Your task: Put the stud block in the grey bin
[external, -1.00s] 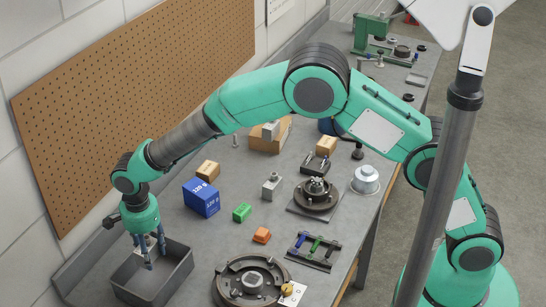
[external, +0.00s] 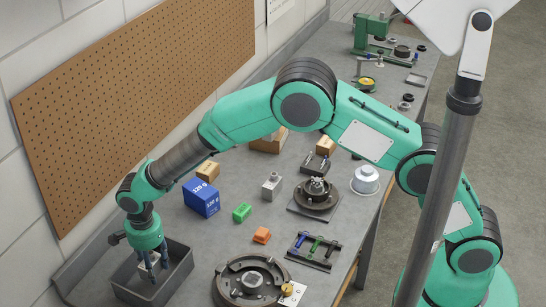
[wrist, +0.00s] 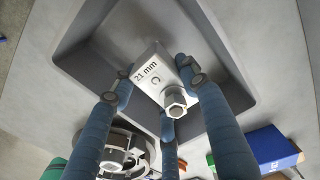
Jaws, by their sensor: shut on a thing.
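The stud block (wrist: 148,76), pale with "21 mm" and "C" on its face and a hex-headed stud at one end, is between the blue fingers of my gripper (wrist: 160,92) in the wrist view. My gripper is shut on it. In the external view my gripper (external: 152,268) points down into the grey bin (external: 176,284), with the pale block (external: 146,273) partly hidden by the fingers. The bin's dark walls (wrist: 88,62) surround the block in the wrist view. I cannot tell whether the block touches the bin's floor.
A blue box (external: 201,198), a green block (external: 242,212) and an orange block (external: 262,235) stand right of the bin. A round dark fixture (external: 232,292) sits close to the bin's right. Another grey block with a stud (external: 272,187) stands farther back. The pegboard wall (external: 130,110) is behind.

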